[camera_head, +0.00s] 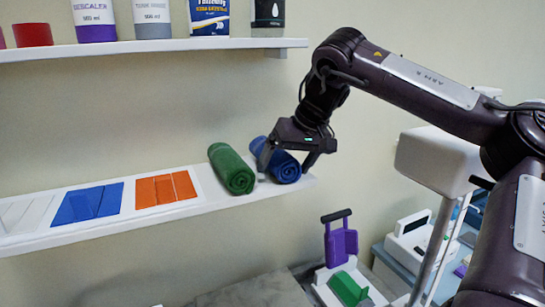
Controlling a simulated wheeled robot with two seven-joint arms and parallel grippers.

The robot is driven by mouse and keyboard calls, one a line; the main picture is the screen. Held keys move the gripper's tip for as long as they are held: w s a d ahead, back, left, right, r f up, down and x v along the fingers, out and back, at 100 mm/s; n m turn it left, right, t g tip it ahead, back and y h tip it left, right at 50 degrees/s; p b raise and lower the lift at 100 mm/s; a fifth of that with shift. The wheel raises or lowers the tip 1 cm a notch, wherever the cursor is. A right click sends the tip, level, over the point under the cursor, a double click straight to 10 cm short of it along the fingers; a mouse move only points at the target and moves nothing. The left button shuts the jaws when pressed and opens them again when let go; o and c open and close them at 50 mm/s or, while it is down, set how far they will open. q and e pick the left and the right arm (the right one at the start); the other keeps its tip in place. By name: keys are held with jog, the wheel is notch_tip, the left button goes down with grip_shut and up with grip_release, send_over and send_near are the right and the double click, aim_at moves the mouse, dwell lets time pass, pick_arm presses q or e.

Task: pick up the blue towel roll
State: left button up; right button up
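The blue towel roll (285,169) lies at the right end of the lower white shelf (110,231), its spiral end facing me. My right gripper (287,162) comes down over it from above, with its fingers apart. One finger is at the roll's left side, overlapping it in view, and the other is by its right side. I cannot tell whether either finger touches the roll. The gripper and its left finger hide part of the roll's top and left side. My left gripper is not in view.
A green towel roll (232,168) lies close on the left. Orange (166,189) and blue (87,203) folded pieces lie farther left. An upper shelf (150,46) holds bottles and containers. A purple and green device (341,245) stands below on the right.

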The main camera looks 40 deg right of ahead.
jog(key=c, duration=0.5)
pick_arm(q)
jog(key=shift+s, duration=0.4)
pick_arm(e)
jog(key=c, duration=0.5)
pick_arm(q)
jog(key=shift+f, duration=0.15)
pick_arm(e)
jog(key=shift+r, duration=0.15)
jog(key=shift+c, duration=0.2)
